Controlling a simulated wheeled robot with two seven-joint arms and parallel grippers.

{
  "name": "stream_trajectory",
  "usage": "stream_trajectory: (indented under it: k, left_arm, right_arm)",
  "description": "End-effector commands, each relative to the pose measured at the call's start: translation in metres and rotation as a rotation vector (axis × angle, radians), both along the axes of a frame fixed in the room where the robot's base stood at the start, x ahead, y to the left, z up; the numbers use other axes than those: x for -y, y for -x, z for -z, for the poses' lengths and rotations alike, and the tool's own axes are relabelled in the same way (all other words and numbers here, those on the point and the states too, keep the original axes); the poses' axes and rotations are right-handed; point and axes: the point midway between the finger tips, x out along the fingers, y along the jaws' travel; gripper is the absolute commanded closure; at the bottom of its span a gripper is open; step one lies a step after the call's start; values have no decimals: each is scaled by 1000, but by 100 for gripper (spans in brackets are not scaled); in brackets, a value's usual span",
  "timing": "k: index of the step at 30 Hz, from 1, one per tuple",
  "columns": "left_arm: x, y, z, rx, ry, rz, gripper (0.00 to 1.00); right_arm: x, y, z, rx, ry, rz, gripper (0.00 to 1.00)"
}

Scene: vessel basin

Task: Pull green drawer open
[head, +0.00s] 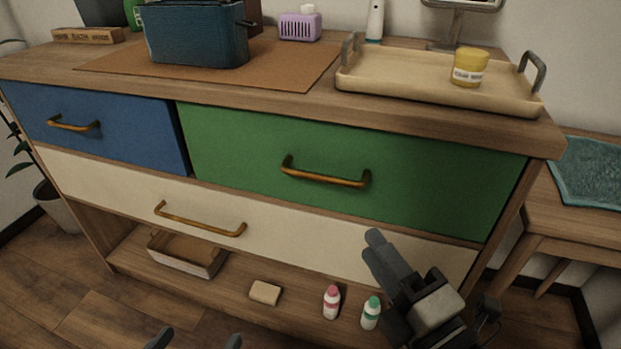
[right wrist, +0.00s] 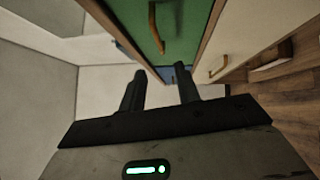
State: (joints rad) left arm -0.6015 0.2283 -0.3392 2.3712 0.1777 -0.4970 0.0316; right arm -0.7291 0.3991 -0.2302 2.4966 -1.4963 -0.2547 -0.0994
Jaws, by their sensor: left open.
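The green drawer (head: 400,195) is at the upper right of the dresser, its front flush with the frame. Its brass bar handle (head: 326,177) is free. My right gripper (head: 373,246) is in front of the cream drawer, below and right of that handle, not touching it. In the right wrist view, my right gripper (right wrist: 160,74) has its fingers apart with nothing between them; the green drawer (right wrist: 183,28) and its handle (right wrist: 154,27) lie beyond the fingertips. My left gripper (head: 197,341) is open and empty at the bottom edge, only its fingertips showing.
The blue drawer (head: 95,125) and cream drawer (head: 290,235) adjoin the green one, both shut. A tray (head: 420,88) with a yellow jar (head: 470,67) stands on top. Pink-capped (head: 331,302) and green-capped (head: 371,313) bottles stand on the low shelf. A side table (head: 575,222) is at right.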

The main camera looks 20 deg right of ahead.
Motion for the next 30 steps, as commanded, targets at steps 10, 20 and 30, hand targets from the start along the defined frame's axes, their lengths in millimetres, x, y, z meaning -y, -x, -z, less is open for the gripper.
stream_trajectory:
  k: [10,20,30]
  left_arm:
    - [-9,-1,15,-157,-76,-14,8]
    - [-18,6,35,-300,-134,-20,8]
    - [-22,9,29,-297,-139,-32,8]
  right_arm:
    - [-10,-47,-16,10,8,-1,68]
    - [-23,-114,-21,7,7,-1,68]
    - [-31,-151,-22,4,6,1,68]
